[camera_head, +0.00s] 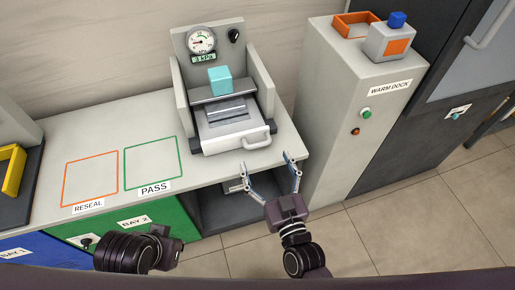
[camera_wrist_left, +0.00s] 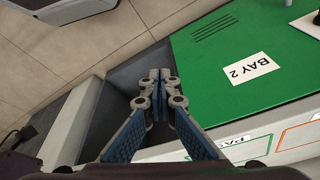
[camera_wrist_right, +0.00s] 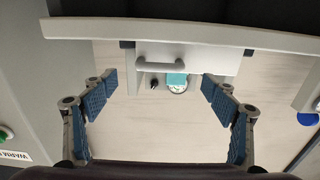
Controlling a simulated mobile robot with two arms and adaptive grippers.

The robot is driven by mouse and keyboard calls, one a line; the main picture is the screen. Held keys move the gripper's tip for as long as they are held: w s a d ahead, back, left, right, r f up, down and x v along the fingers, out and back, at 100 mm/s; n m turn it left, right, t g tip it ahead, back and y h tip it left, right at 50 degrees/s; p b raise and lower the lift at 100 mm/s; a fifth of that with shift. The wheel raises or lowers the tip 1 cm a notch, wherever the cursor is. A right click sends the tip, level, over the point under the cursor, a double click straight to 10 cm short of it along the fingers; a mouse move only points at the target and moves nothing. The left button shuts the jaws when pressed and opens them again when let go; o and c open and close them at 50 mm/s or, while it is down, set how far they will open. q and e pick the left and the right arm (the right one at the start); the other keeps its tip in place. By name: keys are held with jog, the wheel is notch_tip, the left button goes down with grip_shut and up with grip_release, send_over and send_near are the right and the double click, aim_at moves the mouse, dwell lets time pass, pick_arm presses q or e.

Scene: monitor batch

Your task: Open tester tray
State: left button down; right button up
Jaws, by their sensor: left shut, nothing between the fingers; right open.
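The tester (camera_head: 180,92) stands on the counter, a grey housing with a round gauge (camera_head: 201,41). A teal cube (camera_head: 219,79) sits on its shelf. Low at its front is the pale tester tray (camera_head: 222,140) with a bar handle (camera_head: 257,139); I cannot tell how far the tray is in. My right gripper (camera_head: 266,162) is open and empty, in front of the handle and apart from it. In the right wrist view the handle (camera_wrist_right: 160,67) lies ahead, between the spread fingers. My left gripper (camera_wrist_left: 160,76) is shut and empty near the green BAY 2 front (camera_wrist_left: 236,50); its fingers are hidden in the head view.
The counter has orange RESEAL (camera_head: 90,178) and green PASS (camera_head: 151,163) outlines, both empty. The WARM DOCK cabinet (camera_head: 345,120) stands close on the right, with an orange tray (camera_head: 352,24) on top. An open dark recess (camera_head: 228,207) lies under the counter.

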aim_at(259, 145)
jog(key=b+x, duration=0.1)
jog(key=x, duration=0.3)
jog(key=shift+w+a, duration=0.1)
jog(key=shift+w, duration=0.2)
jog(key=shift+w+a, duration=0.25)
jog(key=shift+w, duration=0.45)
pick_arm(q)
jog(key=w, duration=0.1)
jog(key=w+t, duration=0.1)
jog(key=w, duration=0.1)
jog(key=shift+d+f, duration=0.15)
jog(key=shift+d, duration=0.25)
pick_arm(e)
jog(key=shift+w, duration=0.3)
jog(key=shift+c, duration=0.5)
